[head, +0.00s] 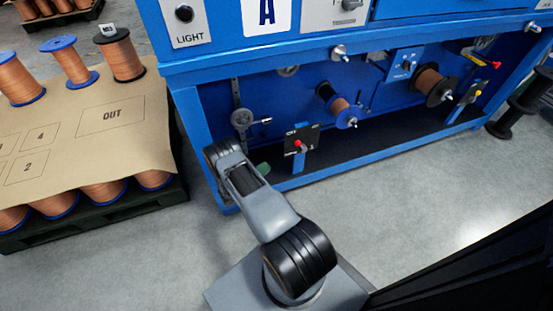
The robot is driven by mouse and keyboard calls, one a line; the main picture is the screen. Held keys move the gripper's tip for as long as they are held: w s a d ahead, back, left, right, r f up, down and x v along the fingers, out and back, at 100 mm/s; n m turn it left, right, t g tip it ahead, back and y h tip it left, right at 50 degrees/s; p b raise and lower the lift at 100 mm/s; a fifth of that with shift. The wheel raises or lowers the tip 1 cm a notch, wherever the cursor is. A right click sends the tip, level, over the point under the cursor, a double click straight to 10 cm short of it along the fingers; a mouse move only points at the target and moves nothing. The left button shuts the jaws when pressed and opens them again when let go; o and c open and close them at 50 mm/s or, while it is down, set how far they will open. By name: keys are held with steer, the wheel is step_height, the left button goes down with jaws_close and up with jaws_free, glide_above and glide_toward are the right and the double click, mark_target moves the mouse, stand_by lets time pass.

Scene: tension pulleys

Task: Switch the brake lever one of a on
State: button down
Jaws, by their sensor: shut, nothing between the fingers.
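A similar plate (468,94) with a red-tipped lever stands farther right. Labels on both plates are too small to read, so I cannot tell which is brake lever one or how either is set. My arm (262,203) reaches toward the machine's lower left, left of the nearer plate. My gripper is not visible; the arm's far end hides what lies beyond it.
A pallet with a cardboard sheet (95,150) and several spools stands left. Grey floor (420,185) in front is clear.

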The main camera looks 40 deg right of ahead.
steer(key=b+x, duration=0.2)
steer(key=x, duration=1.1)
steer(key=shift+w+r, duration=0.1)
steer(key=shift+r, duration=0.05)
